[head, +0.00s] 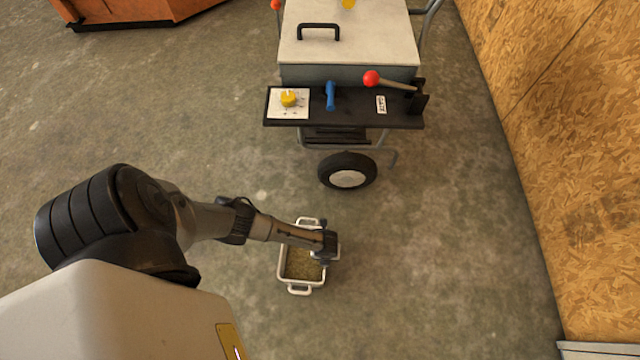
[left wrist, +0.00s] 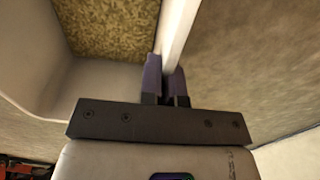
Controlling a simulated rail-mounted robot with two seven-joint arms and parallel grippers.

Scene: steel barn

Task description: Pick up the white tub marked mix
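The white tub (head: 283,262) is at lower middle in the head view, below the cart, with a handle at each end and grainy brown-green feed (head: 303,264) inside. No mix marking shows. My left gripper (head: 325,250) is at its right side wall. In the left wrist view, the tub (left wrist: 85,85) fills the upper left. The left gripper's fingers (left wrist: 165,80) are close together, one on each side of the thin white wall, with the rim between them. I cannot tell whether the tub touches the floor. My right gripper is in neither view.
A cart (head: 348,45) with a pale lid, black shelf, yellow knob (head: 289,99), blue handle (head: 330,95), red-knobbed lever (head: 372,78) and wheel (head: 347,171) stands beyond the tub. A chipboard wall (head: 560,130) is at right. An orange bin (head: 130,12) is at upper left. Concrete floor around the tub is clear.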

